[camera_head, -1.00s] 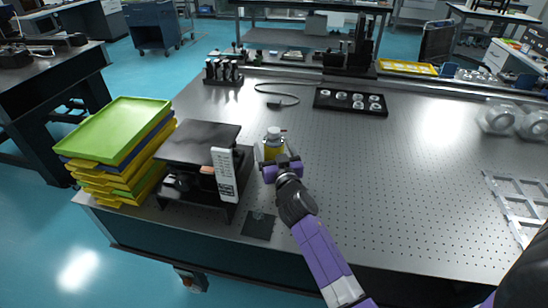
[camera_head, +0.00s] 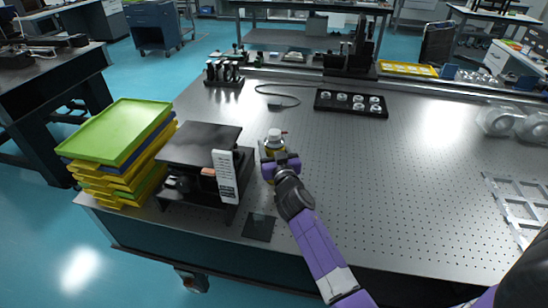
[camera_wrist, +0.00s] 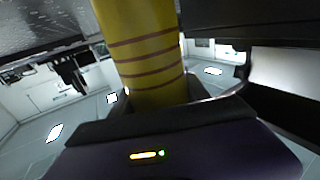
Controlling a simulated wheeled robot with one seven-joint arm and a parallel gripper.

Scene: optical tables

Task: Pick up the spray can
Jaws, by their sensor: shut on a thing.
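In the wrist view the yellow can (camera_wrist: 146,50) with dark red bands fills the space between the fingers. It looks about upright in the head view. I cannot tell whether its base touches the table.
The black device (camera_head: 203,146) with a white label stands close left of the can. A stack of green and yellow trays (camera_head: 118,135) is further left. A black tray with round parts (camera_head: 351,102) lies behind right.

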